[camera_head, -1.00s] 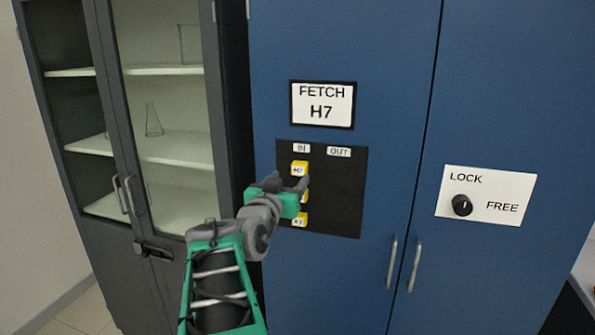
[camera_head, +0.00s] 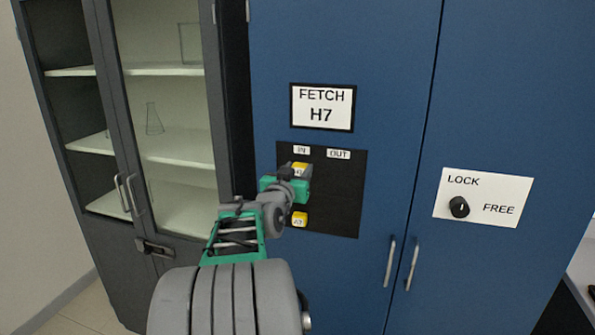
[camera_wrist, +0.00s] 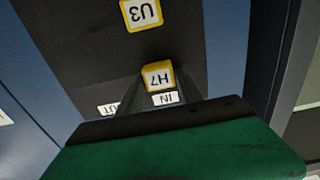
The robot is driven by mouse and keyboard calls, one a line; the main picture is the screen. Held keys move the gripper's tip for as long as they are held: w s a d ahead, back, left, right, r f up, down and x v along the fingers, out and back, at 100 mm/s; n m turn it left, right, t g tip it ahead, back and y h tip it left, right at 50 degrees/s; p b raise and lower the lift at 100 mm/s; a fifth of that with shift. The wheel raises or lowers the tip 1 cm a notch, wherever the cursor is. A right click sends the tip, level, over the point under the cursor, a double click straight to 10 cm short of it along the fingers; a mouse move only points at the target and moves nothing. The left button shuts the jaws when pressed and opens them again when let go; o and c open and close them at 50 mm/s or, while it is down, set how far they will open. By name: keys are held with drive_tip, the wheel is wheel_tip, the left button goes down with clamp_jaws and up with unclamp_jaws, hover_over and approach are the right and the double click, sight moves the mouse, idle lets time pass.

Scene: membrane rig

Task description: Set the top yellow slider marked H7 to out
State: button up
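The top yellow slider marked H7 (camera_head: 300,168) sits at the left of the black panel (camera_head: 340,205), under the IN label (camera_head: 301,150). The OUT label (camera_head: 338,154) is to its right, with bare panel below it. My gripper (camera_head: 297,173) is at the H7 slider and hides its lower part in the head view. In the wrist view, which is upside down, the H7 slider (camera_wrist: 158,76) lies between my two dark fingers. I cannot tell whether they press on it.
In the wrist view the slider marked U3 (camera_wrist: 141,14) is beyond H7; my gripper hides it in the head view. A third yellow slider (camera_head: 299,219) is lower, also at the left. A sign (camera_head: 322,107) reads FETCH H7. The lock knob (camera_head: 459,207) is on the right door.

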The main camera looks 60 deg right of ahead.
clamp_jaws()
idle(0.6)
